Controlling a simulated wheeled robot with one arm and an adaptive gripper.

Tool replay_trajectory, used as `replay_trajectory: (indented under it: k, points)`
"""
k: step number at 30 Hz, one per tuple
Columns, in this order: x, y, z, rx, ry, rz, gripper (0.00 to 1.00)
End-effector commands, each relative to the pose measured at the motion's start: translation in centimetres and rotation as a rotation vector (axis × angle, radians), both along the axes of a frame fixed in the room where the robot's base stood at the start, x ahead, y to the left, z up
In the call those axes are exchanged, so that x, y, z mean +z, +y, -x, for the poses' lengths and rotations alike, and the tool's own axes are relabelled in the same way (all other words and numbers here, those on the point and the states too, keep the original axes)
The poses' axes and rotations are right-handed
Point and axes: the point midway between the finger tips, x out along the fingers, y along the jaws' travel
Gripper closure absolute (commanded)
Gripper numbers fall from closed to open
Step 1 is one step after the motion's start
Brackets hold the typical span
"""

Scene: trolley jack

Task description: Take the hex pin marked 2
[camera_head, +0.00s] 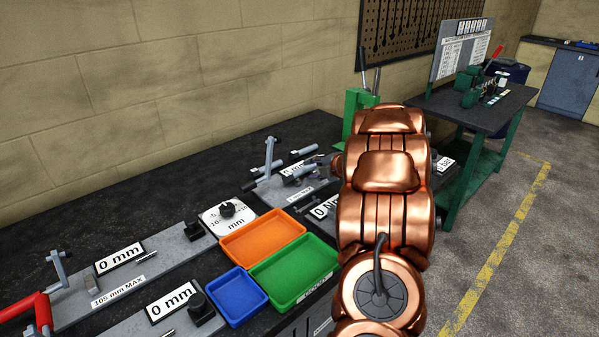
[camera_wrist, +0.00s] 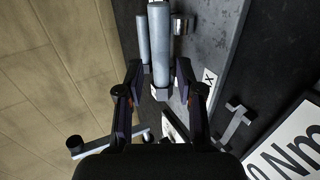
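No hex pin with a readable 2 can be made out in either view. In the wrist view my gripper (camera_wrist: 160,68) is open, its two dark fingers apart. A grey metal cylinder (camera_wrist: 160,38) lies between and beyond the fingertips, with a thinner grey rod (camera_wrist: 143,42) beside it on the left. I cannot tell whether the fingers touch them. In the head view my copper-coloured arm hides most of the gripper and what is near it.
An orange tray (camera_head: 262,238), a green tray (camera_head: 295,270) and a blue tray (camera_head: 236,296) sit on the dark bench. Grey fixtures with 0 mm signs (camera_head: 119,258) stand left. A green bench (camera_head: 470,110) with small parts and a sign board (camera_head: 462,50) stands at the back right.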

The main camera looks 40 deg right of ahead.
Motion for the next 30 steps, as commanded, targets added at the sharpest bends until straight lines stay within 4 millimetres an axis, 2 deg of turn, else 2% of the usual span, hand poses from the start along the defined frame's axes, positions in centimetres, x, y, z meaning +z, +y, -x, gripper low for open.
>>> replay_trajectory:
  k: [9,20,30]
  points:
    - [-1.8,0.3,-3.0,0.002,0.001,-0.003,0.63]
    - [-2.2,0.2,-3.5,-0.001,0.001,0.0,0.63]
    - [-2.2,0.2,-3.5,-0.001,0.001,0.0,0.97]
